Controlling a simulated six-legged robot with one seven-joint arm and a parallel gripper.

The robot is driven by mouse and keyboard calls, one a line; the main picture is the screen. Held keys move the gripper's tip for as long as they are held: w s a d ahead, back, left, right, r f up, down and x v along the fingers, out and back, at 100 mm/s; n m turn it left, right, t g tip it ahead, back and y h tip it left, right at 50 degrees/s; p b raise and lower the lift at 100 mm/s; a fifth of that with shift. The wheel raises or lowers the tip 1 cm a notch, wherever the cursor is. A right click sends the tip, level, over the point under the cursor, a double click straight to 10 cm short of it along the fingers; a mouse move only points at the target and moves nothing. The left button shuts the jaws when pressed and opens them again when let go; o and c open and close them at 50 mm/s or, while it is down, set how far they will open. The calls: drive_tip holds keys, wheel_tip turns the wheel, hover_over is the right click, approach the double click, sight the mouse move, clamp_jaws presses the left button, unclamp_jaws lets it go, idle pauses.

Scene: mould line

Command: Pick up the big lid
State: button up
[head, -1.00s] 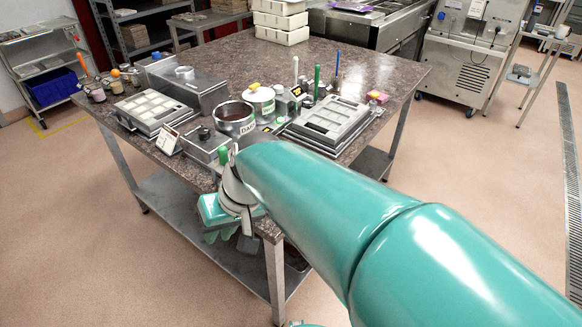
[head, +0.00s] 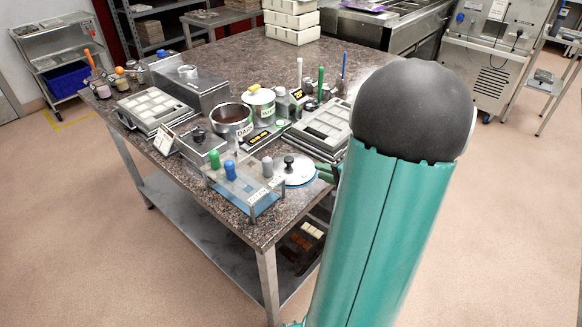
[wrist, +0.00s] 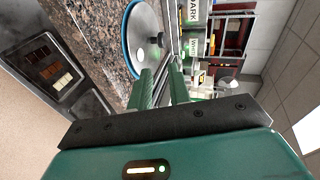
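The big lid (head: 294,170) is a round, shiny silver disc with a black knob, lying near the table's front right edge. In the wrist view the lid (wrist: 140,48) shows a blue rim, its knob just beyond my fingertips. My gripper's green fingers (head: 328,172) show at the lid's right side in the head view, partly hidden by my arm. In the wrist view my gripper (wrist: 164,78) is open, with a gap between the fingers and nothing held. Whether a finger touches the lid, I cannot tell.
A clear stand (head: 245,190) with green, blue and grey-handled tools stands left of the lid. Behind are a dark chocolate pot (head: 232,118), a lidded white pot (head: 259,105) and a grey mould tray (head: 322,128). Chocolate bars (head: 306,236) lie on the lower shelf.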

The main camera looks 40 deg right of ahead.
sight(297, 171)
drive_tip(key=x, duration=1.1)
drive_tip(key=shift+w, duration=0.15)
drive_tip(key=shift+r, duration=0.1)
clamp_jaws()
